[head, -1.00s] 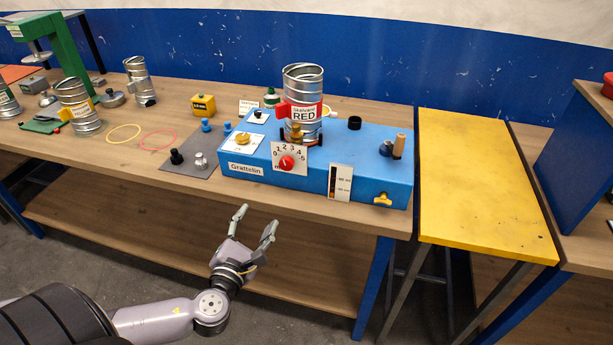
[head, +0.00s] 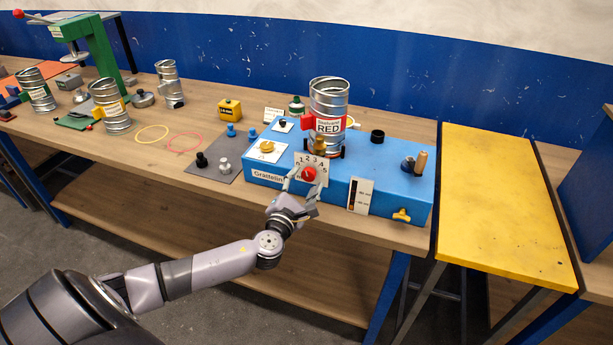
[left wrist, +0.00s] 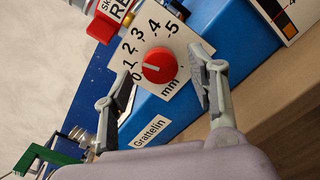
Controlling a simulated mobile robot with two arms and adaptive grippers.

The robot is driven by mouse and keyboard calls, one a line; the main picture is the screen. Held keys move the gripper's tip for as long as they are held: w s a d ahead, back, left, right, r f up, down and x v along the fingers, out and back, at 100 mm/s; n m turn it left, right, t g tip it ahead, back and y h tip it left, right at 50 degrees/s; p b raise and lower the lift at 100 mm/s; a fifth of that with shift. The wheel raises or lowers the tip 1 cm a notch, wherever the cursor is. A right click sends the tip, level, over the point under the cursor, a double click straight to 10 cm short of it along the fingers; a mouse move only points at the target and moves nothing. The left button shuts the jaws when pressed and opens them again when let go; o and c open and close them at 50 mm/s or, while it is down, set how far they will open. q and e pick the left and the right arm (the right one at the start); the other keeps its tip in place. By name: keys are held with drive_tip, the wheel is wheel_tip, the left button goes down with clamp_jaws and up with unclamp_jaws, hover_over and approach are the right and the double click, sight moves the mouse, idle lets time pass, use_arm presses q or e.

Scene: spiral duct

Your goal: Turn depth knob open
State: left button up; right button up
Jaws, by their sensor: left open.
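The depth knob is a red round knob (head: 309,173) on a white dial plate marked 0 to 5 mm, on the front of the blue Grattelin box (head: 336,183). In the left wrist view the red knob (left wrist: 159,66) shows a white pointer line, and its dial plate (left wrist: 176,44) is plain to read. My left gripper (head: 303,180) is open at the dial. In the left wrist view its fingers (left wrist: 156,88) stand apart on either side of the knob, and I see no contact with it. My right gripper is not in view.
A metal duct piece (head: 328,97) with a RED label stands on the box. A yellow knob (head: 401,215) and a gauge plate (head: 360,195) are to the right on the front. A grey mat (head: 214,166) with small knobs lies left.

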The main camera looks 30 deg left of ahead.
use_arm(q)
drive_tip(key=shift+x, duration=0.95)
drive_tip(key=shift+c, duration=0.2)
drive_tip(key=c, duration=1.1)
